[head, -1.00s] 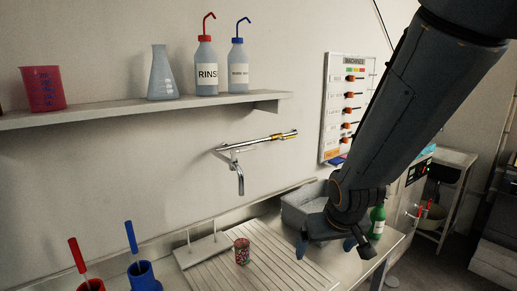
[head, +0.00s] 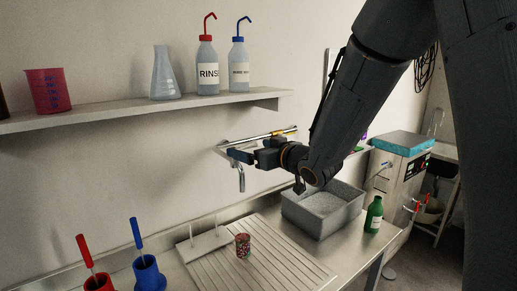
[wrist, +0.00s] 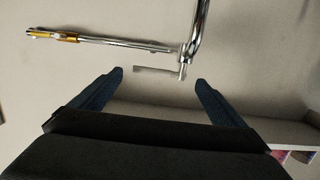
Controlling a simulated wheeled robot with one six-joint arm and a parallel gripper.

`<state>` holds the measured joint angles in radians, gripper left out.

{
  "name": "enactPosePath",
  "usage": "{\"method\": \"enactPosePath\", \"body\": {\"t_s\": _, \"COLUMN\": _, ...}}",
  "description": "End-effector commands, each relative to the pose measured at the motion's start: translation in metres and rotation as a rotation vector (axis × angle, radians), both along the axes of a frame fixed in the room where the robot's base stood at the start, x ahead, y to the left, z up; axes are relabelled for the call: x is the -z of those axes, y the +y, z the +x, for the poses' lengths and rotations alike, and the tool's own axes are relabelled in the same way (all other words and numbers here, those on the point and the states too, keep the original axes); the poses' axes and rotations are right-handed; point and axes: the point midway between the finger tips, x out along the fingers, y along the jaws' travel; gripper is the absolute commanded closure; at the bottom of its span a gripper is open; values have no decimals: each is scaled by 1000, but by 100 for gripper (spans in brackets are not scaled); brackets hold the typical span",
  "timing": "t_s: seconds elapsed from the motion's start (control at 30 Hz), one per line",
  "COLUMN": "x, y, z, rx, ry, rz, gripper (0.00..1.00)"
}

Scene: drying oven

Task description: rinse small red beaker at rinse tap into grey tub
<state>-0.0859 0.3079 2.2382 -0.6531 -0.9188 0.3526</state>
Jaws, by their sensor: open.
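The small red beaker (head: 243,247), speckled in colour, stands upright on the ribbed drainboard (head: 285,277). The rinse tap (head: 240,180) sticks out of the wall, with a bar and a downward spout. The grey tub (head: 295,212) stands right of the drainboard, with pale contents. My gripper (head: 238,154) is up at the tap, well above the beaker. In the wrist view my open gripper (wrist: 160,78) has the tap's flat lever (wrist: 157,70) ahead between its fingertips; I cannot tell whether they touch. The fingers hide part of the tap in the head view.
A green bottle (head: 374,215) stands right of the tub. Red (head: 98,284) and blue (head: 149,275) pots with sticks stand at the front left. The wall shelf (head: 130,108) holds a larger red beaker (head: 48,92), a flask (head: 165,75) and two wash bottles.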

Motion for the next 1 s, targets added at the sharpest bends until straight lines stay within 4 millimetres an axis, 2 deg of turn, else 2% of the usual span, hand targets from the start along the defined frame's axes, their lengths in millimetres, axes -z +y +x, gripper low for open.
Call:
{"method": "enactPosePath", "body": {"t_s": 0.3, "x": 5, "y": 21, "z": 32, "rx": 2, "ry": 1, "rz": -1, "gripper": 5}}
{"method": "enactPosePath", "body": {"t_s": 0.73, "x": 7, "y": 26, "z": 39, "rx": 2, "ry": 0, "rz": -2, "gripper": 5}}
{"method": "enactPosePath", "body": {"t_s": 1.0, "x": 7, "y": 26, "z": 39, "rx": 2, "ry": 0, "rz": -2, "gripper": 49}}
